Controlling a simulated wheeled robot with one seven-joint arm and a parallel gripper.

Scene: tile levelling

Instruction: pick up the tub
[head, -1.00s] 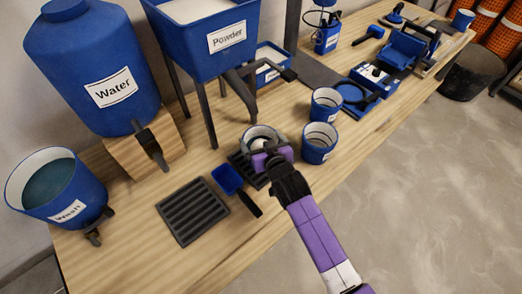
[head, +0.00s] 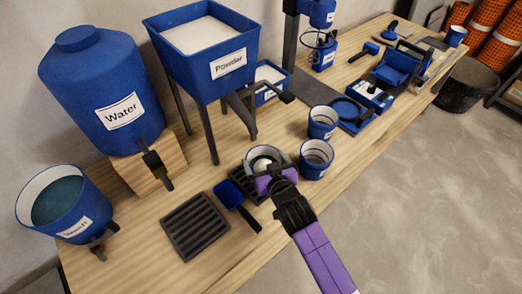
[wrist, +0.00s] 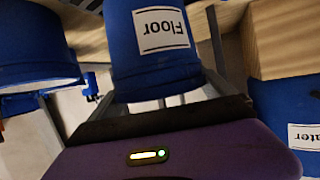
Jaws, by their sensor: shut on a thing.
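A blue tub with a pale inside (head: 264,156) is upright between the fingers of my gripper (head: 270,172) in the head view, over a dark slatted mat (head: 244,189). I cannot tell whether it touches the mat. In the wrist view the blue tub (wrist: 152,62) fills the middle, its "Floor" label upside down. My gripper (wrist: 160,103) is shut on it there, with a finger on either side. The gripper's body hides part of the tub in both views.
Two blue tubs (head: 322,122) (head: 316,158) stand close on the right. The Powder hopper (head: 222,75) is behind, with Water (head: 105,95) and a wash bucket (head: 65,205) left. A blue scoop or brush (head: 230,194) and another slatted mat (head: 195,225) lie left of my gripper.

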